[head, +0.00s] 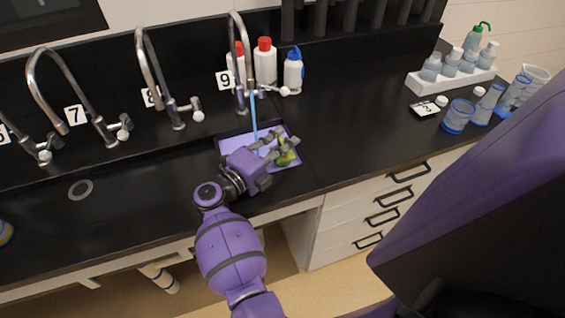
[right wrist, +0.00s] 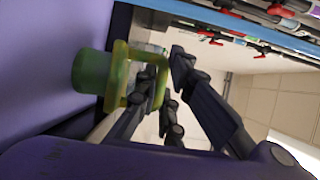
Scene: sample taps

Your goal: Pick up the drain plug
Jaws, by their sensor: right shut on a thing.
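The drain plug is green, with a yellow-green loop handle. It shows in the head view (head: 287,159) at the sink below tap 9, partly hidden by my right gripper (head: 284,147). In the right wrist view the plug (right wrist: 92,72) lies on its side in the picture, its loop towards the dark fingers. My right gripper is shut on the plug at its loop. I cannot tell whether the plug touches the sink floor. My left gripper is not in view.
A blue stream runs from tap 9 (head: 240,65) into the small sink (head: 232,139). Bottles (head: 265,65) with red and blue caps stand behind it. A white bottle rack (head: 450,84) and beakers (head: 458,115) stand at the right. The black counter (head: 350,120) between is clear.

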